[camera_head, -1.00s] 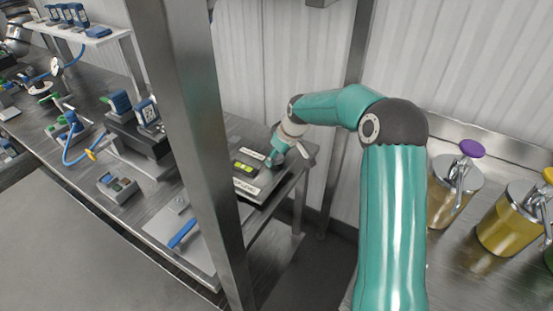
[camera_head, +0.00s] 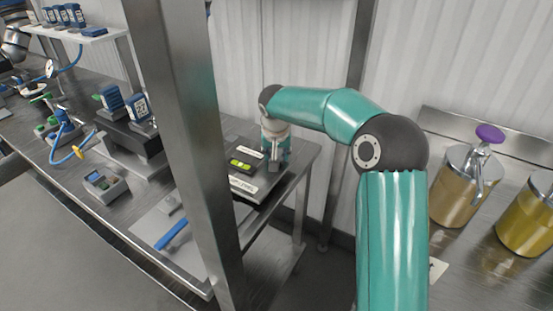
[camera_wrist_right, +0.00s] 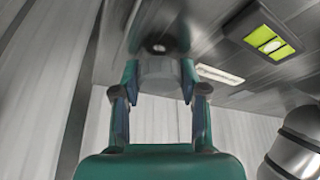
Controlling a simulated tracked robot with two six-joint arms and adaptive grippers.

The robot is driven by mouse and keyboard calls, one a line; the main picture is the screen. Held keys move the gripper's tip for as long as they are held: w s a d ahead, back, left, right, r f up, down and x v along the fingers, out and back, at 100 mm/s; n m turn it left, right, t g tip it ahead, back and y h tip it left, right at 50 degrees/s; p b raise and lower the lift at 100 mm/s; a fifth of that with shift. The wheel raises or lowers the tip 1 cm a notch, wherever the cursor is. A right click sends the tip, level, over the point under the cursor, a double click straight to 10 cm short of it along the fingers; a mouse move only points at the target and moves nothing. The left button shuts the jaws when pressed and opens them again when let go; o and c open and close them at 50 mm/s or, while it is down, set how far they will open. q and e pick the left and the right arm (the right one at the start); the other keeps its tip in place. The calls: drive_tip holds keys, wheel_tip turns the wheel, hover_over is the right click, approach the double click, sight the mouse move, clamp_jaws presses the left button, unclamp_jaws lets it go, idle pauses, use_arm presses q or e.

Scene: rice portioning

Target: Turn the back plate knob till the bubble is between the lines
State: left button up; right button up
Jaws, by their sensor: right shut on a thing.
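The weighing plate (camera_head: 262,190) is a dark flat plate on the steel bench, right of the post. The back plate knob (camera_wrist_right: 158,75) is a grey cylinder in the right wrist view. My right gripper (camera_wrist_right: 160,95) is shut on it, with one finger on each side. In the head view my right gripper (camera_head: 275,162) points down at the plate's far right, hiding most of the knob. The yellow-green bubble level (camera_head: 241,165) lies left of the gripper; it also shows in the right wrist view (camera_wrist_right: 270,46). A pale bubble shows near its middle, but its exact position against the lines is unclear.
A steel post (camera_head: 200,150) stands left of the plate. A blue-handled tool (camera_head: 172,234) lies at the bench's front. A corrugated wall (camera_head: 290,60) is close behind.

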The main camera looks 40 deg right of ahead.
drive_tip(key=shift+m, duration=0.4)
drive_tip(key=o, duration=1.1)
drive_tip(key=shift+o, duration=0.2)
drive_tip(key=shift+r, duration=0.1)
drive_tip(key=v, duration=1.1)
drive_tip(key=shift+a+r, duration=0.3)
drive_tip(key=shift+a, duration=0.05)
